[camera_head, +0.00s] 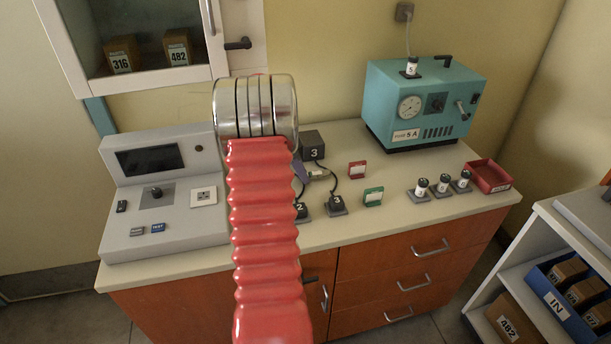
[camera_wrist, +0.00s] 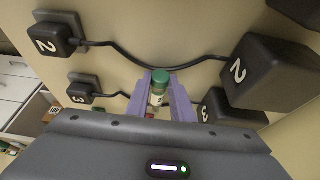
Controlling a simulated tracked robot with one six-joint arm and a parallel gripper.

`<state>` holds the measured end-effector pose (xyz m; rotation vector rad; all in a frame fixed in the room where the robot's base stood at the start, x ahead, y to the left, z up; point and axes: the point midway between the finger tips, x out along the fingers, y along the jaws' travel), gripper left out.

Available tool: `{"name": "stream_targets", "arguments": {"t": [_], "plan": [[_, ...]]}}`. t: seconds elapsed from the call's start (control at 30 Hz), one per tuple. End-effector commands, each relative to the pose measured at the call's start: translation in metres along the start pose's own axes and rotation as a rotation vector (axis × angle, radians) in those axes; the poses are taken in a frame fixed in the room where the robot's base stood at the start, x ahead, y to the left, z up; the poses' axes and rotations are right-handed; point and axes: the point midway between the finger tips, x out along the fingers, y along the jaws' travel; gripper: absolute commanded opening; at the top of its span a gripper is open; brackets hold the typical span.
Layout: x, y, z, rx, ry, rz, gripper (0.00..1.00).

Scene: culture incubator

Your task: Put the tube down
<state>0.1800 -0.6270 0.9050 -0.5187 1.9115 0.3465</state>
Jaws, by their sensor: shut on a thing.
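In the wrist view, my gripper (camera_wrist: 160,88) has its purple fingers shut on a small clear tube (camera_wrist: 157,99) with a green cap. The tube is between the two fingers, with the pale worktop behind it. I cannot tell from this view how high above the worktop it is.
Black plugs marked 2 (camera_wrist: 58,37) and 3 (camera_wrist: 85,91) trail cables to numbered blocks around the gripper. A grey console (camera_head: 165,225) stands left. Red (camera_head: 357,170) and green (camera_head: 373,196) holders, several capped vials (camera_head: 443,184), a red tray (camera_head: 489,177) and a teal incubator (camera_head: 425,105) stand right.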

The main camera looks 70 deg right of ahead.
Motion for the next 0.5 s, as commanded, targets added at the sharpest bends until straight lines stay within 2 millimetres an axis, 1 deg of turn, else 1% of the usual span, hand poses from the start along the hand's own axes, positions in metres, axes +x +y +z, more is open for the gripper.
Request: {"name": "stream_targets", "arguments": {"t": [0.17, 0.4, 0.5], "plan": [[-0.024, -0.001, -0.01, 0.003, 0.0, -0.003, 0.0], [-0.063, -0.001, -0.026, 0.001, 0.0, -0.003, 0.0], [-0.075, -0.001, -0.031, 0.002, -0.001, -0.002, 0.0]]}}
